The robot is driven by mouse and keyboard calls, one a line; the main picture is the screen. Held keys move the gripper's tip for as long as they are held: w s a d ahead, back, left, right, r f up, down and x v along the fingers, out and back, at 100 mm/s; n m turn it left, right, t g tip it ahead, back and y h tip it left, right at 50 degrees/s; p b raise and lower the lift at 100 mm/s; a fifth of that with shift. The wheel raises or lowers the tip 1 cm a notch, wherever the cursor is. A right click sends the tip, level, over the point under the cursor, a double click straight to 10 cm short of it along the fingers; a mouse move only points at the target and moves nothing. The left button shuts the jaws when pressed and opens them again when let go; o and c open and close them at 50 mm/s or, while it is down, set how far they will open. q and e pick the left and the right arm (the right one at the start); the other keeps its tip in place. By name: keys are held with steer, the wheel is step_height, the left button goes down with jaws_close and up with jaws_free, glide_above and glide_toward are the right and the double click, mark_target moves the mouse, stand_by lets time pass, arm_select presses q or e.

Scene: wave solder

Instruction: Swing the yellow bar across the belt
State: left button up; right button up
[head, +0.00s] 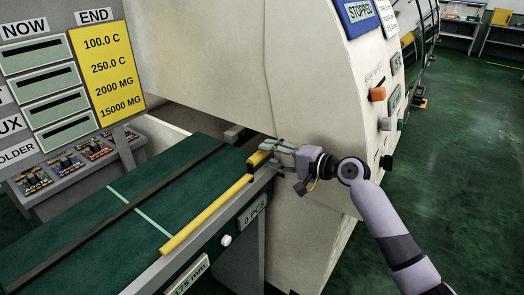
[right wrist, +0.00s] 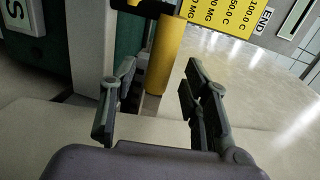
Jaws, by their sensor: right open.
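The yellow bar (head: 205,215) lies along the near rail of the green conveyor belt (head: 70,235), parallel to the rail rather than across the belt. A short yellow piece (head: 259,159) with a dark part shows at its far end, by the machine. My right gripper (head: 272,149) is beside this far end. In the right wrist view the gripper (right wrist: 155,90) is open, its two fingers apart, and the yellow bar (right wrist: 164,50) shows between and beyond them; I cannot tell whether they touch it. My left gripper is not in view.
The large beige machine (head: 210,55) stands close behind and right of my right gripper, with an orange knob (head: 377,94) on its side. A panel with a yellow sign (head: 108,70) is at the left. Green floor (head: 455,150) is clear at the right.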

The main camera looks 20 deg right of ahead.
mark_target(266, 155)
steer(key=shift+x, duration=1.8)
steer(key=shift+c, duration=0.5)
jaws_close()
